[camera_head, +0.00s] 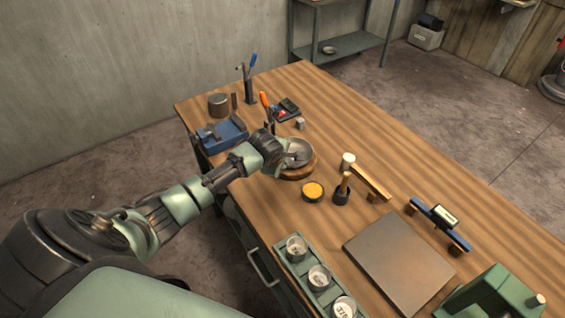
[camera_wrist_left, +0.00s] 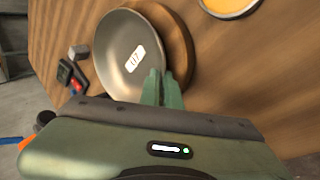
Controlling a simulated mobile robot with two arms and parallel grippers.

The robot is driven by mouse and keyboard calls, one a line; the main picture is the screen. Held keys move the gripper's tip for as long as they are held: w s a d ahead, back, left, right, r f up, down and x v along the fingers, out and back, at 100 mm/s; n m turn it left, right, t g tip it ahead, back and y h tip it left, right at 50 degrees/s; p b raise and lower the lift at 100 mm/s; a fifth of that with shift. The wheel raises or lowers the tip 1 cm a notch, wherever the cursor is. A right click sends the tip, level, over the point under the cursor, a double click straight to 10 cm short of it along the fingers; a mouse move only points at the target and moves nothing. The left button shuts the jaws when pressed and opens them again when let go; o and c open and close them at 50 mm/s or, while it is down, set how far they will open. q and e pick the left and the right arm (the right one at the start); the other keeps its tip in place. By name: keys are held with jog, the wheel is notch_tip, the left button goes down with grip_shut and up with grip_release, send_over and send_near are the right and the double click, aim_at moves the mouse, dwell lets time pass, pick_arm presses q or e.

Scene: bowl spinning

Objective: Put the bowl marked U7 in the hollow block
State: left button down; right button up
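The grey metal bowl (camera_head: 299,148) marked U7 is at the wooden hollow block (camera_head: 298,175). In the left wrist view the bowl (camera_wrist_left: 115,50) shows its white U7 label and covers part of the round block (camera_wrist_left: 183,50). My left gripper (camera_head: 286,158) is at the bowl's near-left edge. In the left wrist view its green fingertips (camera_wrist_left: 162,88) are close together with the bowl's rim between them. The block's hollow is hidden by the bowl, and I cannot tell whether the bowl touches the block. My right gripper is not in view.
A blue vise-like tool (camera_head: 222,134) is left. A green rack with several cups (camera_head: 309,275) and a flat plate (camera_head: 400,262) are nearer.

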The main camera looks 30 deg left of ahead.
pick_arm(q)
jog(key=c, duration=1.6)
grip_release()
jog(key=shift+s+f, duration=0.1)
jog(key=shift+f, duration=0.1)
jog(key=shift+c, duration=0.2)
jog(key=shift+f, duration=0.1)
jog(key=shift+s+d+f, duration=0.1)
jog(key=shift+s+f, duration=0.05)
jog(key=shift+s, duration=0.05)
jog(key=shift+r, duration=0.3)
jog(key=w+b+v, duration=0.1)
jog(key=v, duration=1.1)
jog(key=shift+s+r, duration=0.2)
jog(key=shift+r, duration=0.45)
